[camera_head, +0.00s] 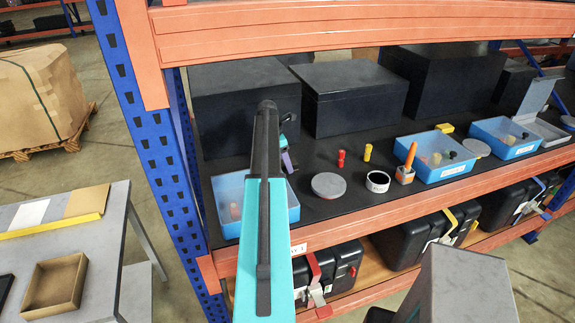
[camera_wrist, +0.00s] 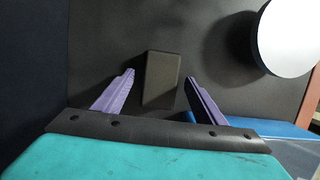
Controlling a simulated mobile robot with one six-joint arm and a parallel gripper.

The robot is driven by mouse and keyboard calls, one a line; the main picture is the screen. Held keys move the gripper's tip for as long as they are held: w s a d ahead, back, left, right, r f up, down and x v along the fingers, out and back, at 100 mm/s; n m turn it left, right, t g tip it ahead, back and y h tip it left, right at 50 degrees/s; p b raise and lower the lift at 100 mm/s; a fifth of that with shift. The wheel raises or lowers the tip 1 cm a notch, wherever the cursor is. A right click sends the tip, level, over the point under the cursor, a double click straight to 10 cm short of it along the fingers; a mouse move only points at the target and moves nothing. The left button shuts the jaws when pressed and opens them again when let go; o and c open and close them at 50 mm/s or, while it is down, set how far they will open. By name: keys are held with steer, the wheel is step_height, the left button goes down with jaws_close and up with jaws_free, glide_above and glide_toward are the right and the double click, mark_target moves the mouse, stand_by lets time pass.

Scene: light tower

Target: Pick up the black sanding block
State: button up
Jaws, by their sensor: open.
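The black sanding block (camera_wrist: 162,80) is a dark rectangular block lying on the dark shelf surface in the wrist view. My gripper (camera_wrist: 160,80) is open, with its purple fingers on either side of the block and visible gaps to both sides. I cannot tell how far above the shelf the fingertips are. In the head view my gripper (camera_head: 288,160) shows only in part beyond my teal arm, over the left part of the shelf. The block is hidden there behind my arm.
A round grey disc (camera_head: 328,185) lies to the right of my gripper. A blue bin (camera_head: 292,215) stands in front of it, beside my arm. Large dark boxes (camera_head: 352,92) stand behind. A red piece (camera_head: 341,158) and a white-ringed roll (camera_head: 377,182) are farther right.

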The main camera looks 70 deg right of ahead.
stand_by(0.3)
steer(key=c, duration=1.2)
step_height(320, 180, up, 10)
steer(key=b, duration=0.4)
steer(key=shift+r, duration=0.25)
steer(key=o, duration=0.5)
steer(key=c, duration=0.3)
